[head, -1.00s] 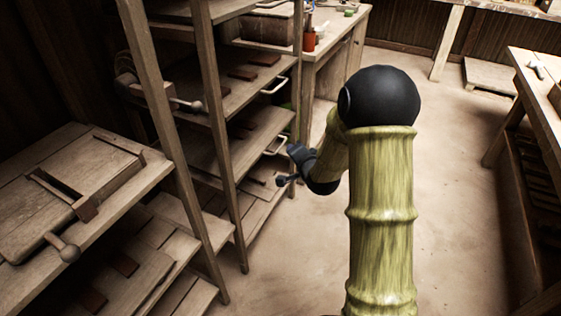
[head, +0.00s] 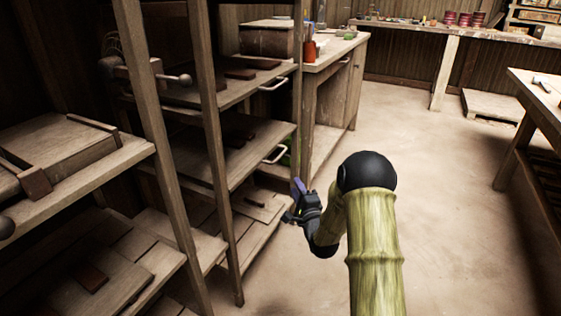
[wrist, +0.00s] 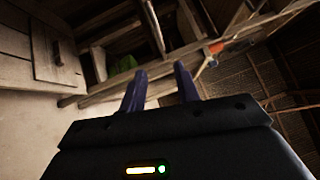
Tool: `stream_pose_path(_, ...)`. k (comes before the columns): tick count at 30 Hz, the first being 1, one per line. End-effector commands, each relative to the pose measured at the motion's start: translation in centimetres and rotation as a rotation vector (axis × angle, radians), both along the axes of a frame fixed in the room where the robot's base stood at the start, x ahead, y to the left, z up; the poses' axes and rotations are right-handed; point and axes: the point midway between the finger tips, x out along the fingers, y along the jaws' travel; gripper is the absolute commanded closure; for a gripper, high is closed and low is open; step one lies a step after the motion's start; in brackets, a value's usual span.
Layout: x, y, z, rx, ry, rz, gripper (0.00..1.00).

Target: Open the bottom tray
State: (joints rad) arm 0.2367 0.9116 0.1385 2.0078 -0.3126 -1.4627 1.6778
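A wooden rack holds stacked trays. The upper tray (head: 225,93) and the middle tray (head: 235,165) each have a pale bar handle at their right end. The bottom tray (head: 246,232) lies low in the rack, near the floor. Its right end is close to my gripper, and I cannot make out a handle on it. My gripper (head: 294,203) is just right of the rack at about the bottom tray's height, apart from it as far as I can tell. In the wrist view, my gripper's (wrist: 160,88) two dark purple fingers stand apart with nothing between them.
Rack posts (head: 216,150) stand left of my gripper. A wooden cabinet (head: 335,95) stands behind the rack. A workbench (head: 540,105) is at the right. The floor (head: 430,160) between them is clear.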

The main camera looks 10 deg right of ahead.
Motion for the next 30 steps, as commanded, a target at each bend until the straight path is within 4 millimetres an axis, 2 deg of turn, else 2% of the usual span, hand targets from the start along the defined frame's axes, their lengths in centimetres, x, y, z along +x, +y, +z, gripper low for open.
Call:
stream_pose_path(6,0.2,0.0,0.0,-0.002,0.001,0.000,0.68)
stream_pose_path(11,1.4,0.2,0.1,-0.004,-0.002,-0.001,0.68)
stream_pose_path(30,10.4,1.5,1.3,-0.004,-0.002,-0.001,0.68)
